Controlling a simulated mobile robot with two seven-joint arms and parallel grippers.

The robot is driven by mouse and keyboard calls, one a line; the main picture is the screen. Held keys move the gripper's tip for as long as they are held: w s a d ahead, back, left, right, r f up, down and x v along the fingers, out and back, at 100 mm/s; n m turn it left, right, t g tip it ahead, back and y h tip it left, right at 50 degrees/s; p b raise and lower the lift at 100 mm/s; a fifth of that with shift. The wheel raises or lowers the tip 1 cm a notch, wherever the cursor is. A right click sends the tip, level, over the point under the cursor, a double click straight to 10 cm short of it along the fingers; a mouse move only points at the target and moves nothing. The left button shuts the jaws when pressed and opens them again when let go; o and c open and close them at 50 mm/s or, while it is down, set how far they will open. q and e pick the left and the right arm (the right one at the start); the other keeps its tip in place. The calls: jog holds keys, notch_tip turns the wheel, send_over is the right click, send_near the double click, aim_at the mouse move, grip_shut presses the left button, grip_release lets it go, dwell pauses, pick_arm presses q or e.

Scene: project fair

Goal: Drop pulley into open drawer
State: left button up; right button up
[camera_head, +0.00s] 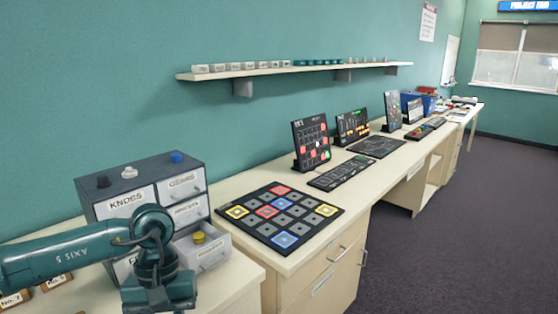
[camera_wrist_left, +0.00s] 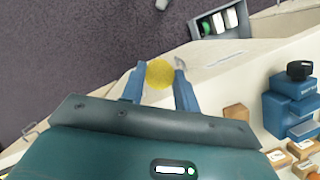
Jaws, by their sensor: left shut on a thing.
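My left gripper (camera_wrist_left: 160,67) is shut on the round yellow pulley (camera_wrist_left: 159,74), which sits between its two blue fingers in the left wrist view. In the head view my left arm comes in from the left and its wrist hangs at the bottom, in front of the dark drawer cabinet; its fingertips are out of the frame. The open drawer (camera_head: 215,254) sticks out at the cabinet's lower right, to the right of my wrist. A yellow piece (camera_head: 199,238) shows in that drawer. My right gripper is not in view.
The cabinet (camera_head: 150,170) has drawers labelled KNOBS and GEARS, with knobs on top. A black board of coloured tiles (camera_head: 278,216) lies to its right. In the left wrist view, a grey tray (camera_wrist_left: 222,33) and a blue block with a black knob (camera_wrist_left: 300,70) are at the right.

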pick_arm(q)
jog(key=d+m, duration=0.2)
jog(key=m, duration=0.1)
jog(key=shift+s+r+y, duration=0.1)
jog(key=shift+r+y, duration=0.05)
jog(key=shift+y, duration=0.25)
